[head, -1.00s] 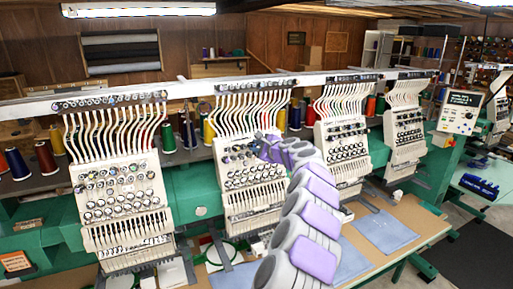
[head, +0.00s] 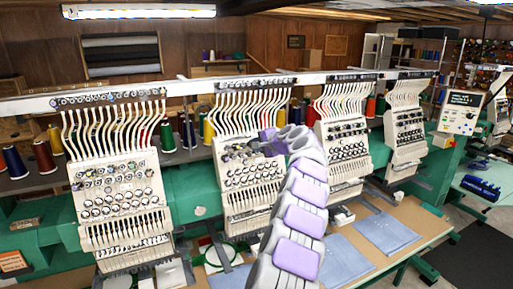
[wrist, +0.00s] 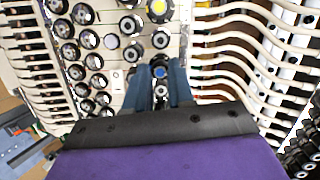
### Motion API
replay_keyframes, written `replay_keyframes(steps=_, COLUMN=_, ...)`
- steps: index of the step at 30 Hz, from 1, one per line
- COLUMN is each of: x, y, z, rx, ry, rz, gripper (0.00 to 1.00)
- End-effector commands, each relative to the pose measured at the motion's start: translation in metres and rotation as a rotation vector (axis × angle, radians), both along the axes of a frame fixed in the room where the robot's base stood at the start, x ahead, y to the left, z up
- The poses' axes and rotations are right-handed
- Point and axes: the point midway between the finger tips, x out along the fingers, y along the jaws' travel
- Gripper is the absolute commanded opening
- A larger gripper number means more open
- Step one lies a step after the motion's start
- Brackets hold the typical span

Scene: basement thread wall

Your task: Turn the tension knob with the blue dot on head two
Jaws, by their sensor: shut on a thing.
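Head two (head: 252,198) is the second white embroidery head from the left in the head view. The blue-dot knob (wrist: 160,72) is a small dark knob with a blue face, seen in the wrist view. My gripper (wrist: 161,80) has its two blue-grey fingers on either side of this knob, closed on it. In the head view, my gripper (head: 268,136) is at the upper right of head two's knob panel, and my arm hides part of that panel.
A yellow-dot knob (wrist: 158,9) and several dark knobs sit close by on the panel. White curved thread levers (wrist: 235,45) run along the right of the wrist view. Head one (head: 120,200) and head three (head: 343,150) stand on either side.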

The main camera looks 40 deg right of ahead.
Motion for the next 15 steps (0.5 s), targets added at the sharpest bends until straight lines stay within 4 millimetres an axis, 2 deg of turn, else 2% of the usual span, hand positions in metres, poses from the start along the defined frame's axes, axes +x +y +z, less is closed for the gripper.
replay_keyframes(steps=1, x=-0.0010, y=-0.0024, z=-0.0079, rx=-0.031, ry=0.020, rz=0.010, gripper=0.00)
replay_keyframes(steps=15, x=-0.0008, y=-0.0012, z=-0.0041, rx=-0.241, ry=0.068, rz=0.096, gripper=0.00)
